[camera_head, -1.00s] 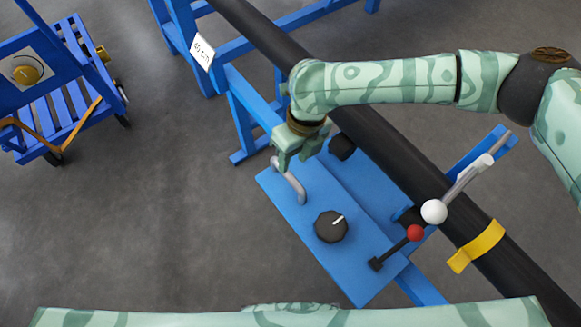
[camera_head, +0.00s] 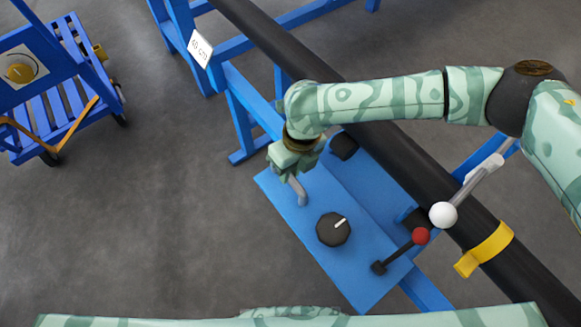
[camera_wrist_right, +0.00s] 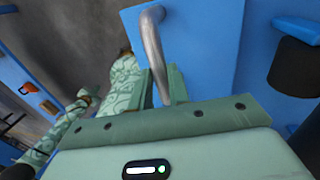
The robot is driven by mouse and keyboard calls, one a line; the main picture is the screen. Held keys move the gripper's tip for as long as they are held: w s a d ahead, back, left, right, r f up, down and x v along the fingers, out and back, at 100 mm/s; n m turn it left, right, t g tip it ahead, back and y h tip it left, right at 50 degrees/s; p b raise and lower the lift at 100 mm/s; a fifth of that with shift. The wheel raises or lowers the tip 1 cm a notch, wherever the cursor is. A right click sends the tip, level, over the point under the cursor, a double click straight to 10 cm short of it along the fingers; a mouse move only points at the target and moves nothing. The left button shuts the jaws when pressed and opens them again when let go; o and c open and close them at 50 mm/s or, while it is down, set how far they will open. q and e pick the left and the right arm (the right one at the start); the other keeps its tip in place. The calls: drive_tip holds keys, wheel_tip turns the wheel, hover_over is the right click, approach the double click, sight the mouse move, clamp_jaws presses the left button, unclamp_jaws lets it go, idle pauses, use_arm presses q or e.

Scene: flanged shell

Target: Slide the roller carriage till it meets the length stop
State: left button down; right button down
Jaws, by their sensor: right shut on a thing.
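The roller carriage appears to be the blue plate (camera_head: 290,225) beside a long black pipe (camera_head: 400,165). It bears a grey bar handle (camera_head: 299,189), a black dial (camera_head: 333,229) with a white pointer, and a red-knobbed lever (camera_head: 400,250). My right gripper (camera_head: 287,172) is shut on the handle. In the right wrist view the handle (camera_wrist_right: 153,45) runs down between the fingers (camera_wrist_right: 160,88). A yellow band (camera_head: 484,250) wraps the pipe to the lower right; I cannot tell whether it is the length stop. My left gripper is not in view.
A white-knobbed grey lever (camera_head: 466,194) stands by the pipe. A blue frame (camera_head: 240,112) with a length sign (camera_head: 200,48) is at the back. A blue slatted cart (camera_head: 65,105) with a gauge is at left. The floor (camera_head: 150,220) between is clear.

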drive_tip(key=shift+s+d, duration=0.15)
drive_tip(key=c, duration=1.3)
unclamp_jaws()
drive_tip(key=shift+s, duration=0.1)
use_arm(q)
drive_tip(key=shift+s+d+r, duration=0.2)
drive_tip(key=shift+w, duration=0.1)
use_arm(e)
drive_tip(key=shift+d+r, duration=0.1)
drive_tip(key=shift+r, duration=0.1)
use_arm(q)
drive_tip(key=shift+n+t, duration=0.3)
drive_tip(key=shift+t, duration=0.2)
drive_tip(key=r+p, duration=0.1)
drive_tip(key=p, duration=0.1)
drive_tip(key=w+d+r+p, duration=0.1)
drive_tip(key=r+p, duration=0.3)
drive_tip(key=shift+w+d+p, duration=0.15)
drive_tip(key=shift+p, duration=0.25)
use_arm(e)
drive_tip(key=r, duration=0.5)
drive_tip(key=w+d+r, duration=0.1)
drive_tip(key=r, duration=0.4)
drive_tip(key=w+d+r, duration=0.1)
drive_tip(key=r, duration=0.4)
drive_tip(key=shift+d+r, duration=0.25)
